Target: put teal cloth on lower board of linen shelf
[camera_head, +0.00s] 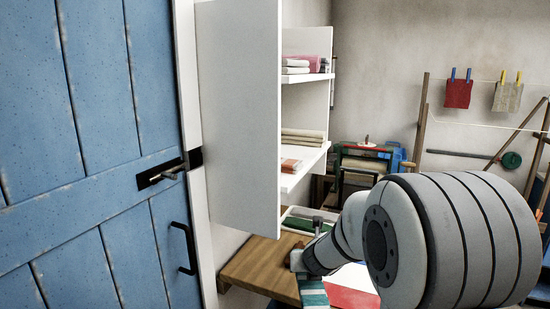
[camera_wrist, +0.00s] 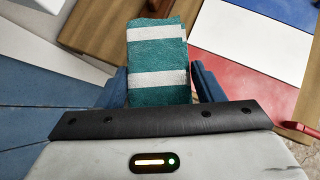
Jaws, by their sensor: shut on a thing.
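The teal cloth (camera_wrist: 157,55), with white stripes, is held between my gripper's two blue fingers (camera_wrist: 162,84) in the wrist view. In the head view the cloth (camera_head: 314,293) hangs below my gripper (camera_head: 312,272), in front of a wooden table. The white linen shelf (camera_head: 240,115) stands left of and above my gripper.
The upper board (camera_head: 308,79) holds white and pink linens (camera_head: 304,64). A blue door (camera_head: 90,150) with a black handle stands at the left. The wooden table (camera_head: 258,268) carries a tray (camera_head: 300,220). Red and grey cloths hang on a line (camera_head: 458,94) at the back right.

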